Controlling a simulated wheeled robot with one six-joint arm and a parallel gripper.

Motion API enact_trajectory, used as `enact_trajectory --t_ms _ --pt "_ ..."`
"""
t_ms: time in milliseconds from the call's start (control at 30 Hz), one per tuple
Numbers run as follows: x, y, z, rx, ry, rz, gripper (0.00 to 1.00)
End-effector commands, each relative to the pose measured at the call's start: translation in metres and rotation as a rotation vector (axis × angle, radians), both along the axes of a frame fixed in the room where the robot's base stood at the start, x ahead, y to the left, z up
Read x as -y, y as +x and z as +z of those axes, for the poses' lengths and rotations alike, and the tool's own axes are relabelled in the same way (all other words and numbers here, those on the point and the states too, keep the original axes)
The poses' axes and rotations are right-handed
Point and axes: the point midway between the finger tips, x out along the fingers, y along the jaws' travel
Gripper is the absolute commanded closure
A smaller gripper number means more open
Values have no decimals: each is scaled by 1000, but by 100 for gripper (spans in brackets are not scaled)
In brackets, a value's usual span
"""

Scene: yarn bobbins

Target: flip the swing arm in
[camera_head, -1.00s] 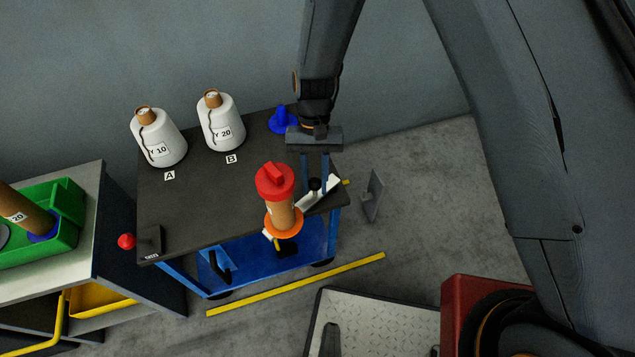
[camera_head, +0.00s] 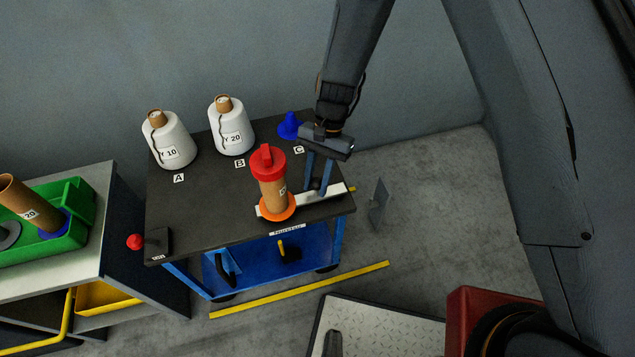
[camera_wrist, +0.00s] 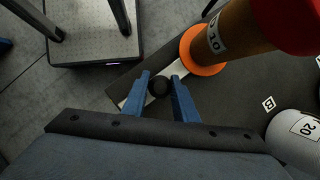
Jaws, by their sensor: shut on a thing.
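The swing arm (camera_head: 327,197) is a pale flat bar at the front right of the dark cart top, lying roughly along the front edge. Its black knob (camera_wrist: 158,87) sits between my blue fingers in the wrist view. My gripper (camera_head: 318,188) points down and is shut on this knob. At the bar's left end, an orange disc (camera_head: 277,209) carries an upright brown tube (camera_head: 272,190) with a red cap (camera_head: 267,161). The disc now lies over the cart top, inside its front edge. The tube hides part of the bar.
White yarn cones stand at A (camera_head: 168,142) and B (camera_head: 231,128); a blue cone holder (camera_head: 290,125) is at C behind my gripper. A red button (camera_head: 135,242) is at the cart's left corner. A green bin (camera_head: 75,207) stands left. A grey upright plate (camera_head: 378,205) is right.

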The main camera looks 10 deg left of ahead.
Motion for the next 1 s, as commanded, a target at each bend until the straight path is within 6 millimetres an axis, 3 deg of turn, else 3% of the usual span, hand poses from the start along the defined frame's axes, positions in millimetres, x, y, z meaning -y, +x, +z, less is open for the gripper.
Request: enact_trajectory --t_ms 700,733,800,1000 --pt "-2 5 1 6 3 -42 100" --pt "-2 5 1 6 3 -42 71" --pt "-2 5 1 5 2 -41 59" --pt "-2 3 1 2 1 -40 56"
